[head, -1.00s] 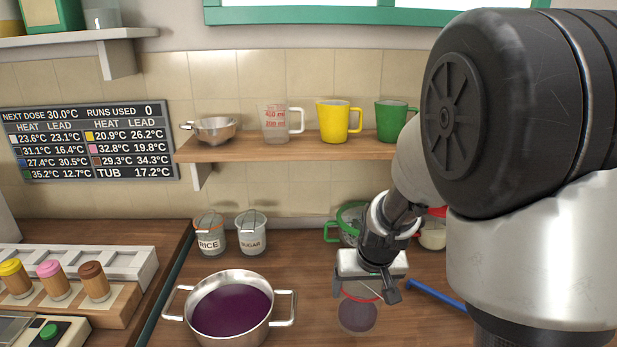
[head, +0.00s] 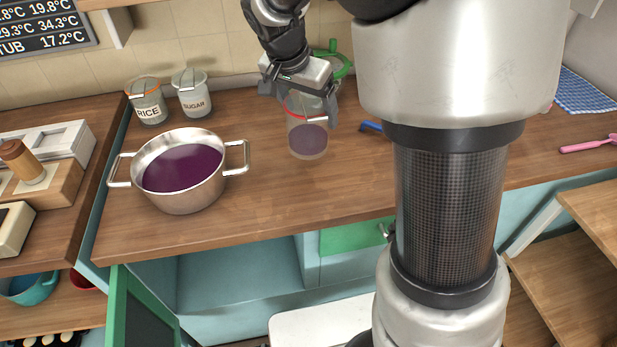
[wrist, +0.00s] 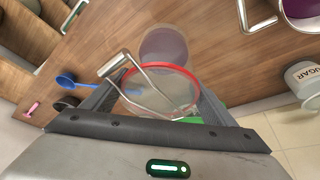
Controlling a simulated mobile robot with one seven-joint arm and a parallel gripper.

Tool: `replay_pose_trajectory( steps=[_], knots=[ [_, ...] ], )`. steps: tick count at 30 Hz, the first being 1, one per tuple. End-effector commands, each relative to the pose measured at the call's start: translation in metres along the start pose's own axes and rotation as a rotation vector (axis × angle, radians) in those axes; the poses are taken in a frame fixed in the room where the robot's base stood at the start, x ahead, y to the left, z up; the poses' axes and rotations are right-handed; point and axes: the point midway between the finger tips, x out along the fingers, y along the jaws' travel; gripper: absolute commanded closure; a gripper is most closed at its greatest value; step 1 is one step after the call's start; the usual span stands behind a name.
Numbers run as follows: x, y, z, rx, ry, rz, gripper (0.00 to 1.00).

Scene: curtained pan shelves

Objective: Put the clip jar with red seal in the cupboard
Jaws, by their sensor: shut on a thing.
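The clip jar with red seal (head: 308,143) is clear glass with purple contents in its lower part. It is upright over the wooden counter; I cannot tell whether its base touches it. My gripper (head: 303,106) is shut on the jar near its top and red seal. In the wrist view, the jar (wrist: 165,50) with its red ring and wire clip lies between my fingers (wrist: 163,88). The cupboard (head: 240,277) is below the counter, teal inside, with its green door (head: 142,318) swung open at the left. My arm hides part of the right side.
A steel pot (head: 183,175) of purple liquid stands on the counter left of the jar. A rice jar (head: 148,106) and sugar jar (head: 193,98) stand behind it. A green drawer front (head: 352,238) is right of the cupboard opening. The counter in front of the jar is clear.

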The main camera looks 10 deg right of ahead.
Motion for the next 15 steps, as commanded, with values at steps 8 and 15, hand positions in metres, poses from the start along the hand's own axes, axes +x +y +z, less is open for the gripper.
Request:
replay_pose_trajectory(
  steps=[8, 15],
  knots=[
    [-0.0072, 0.0002, -0.0093, 0.118, 0.001, 0.044, 0.83],
    [-0.0061, 0.0002, -0.0087, 0.116, 0.000, 0.044, 0.83]
  ],
)
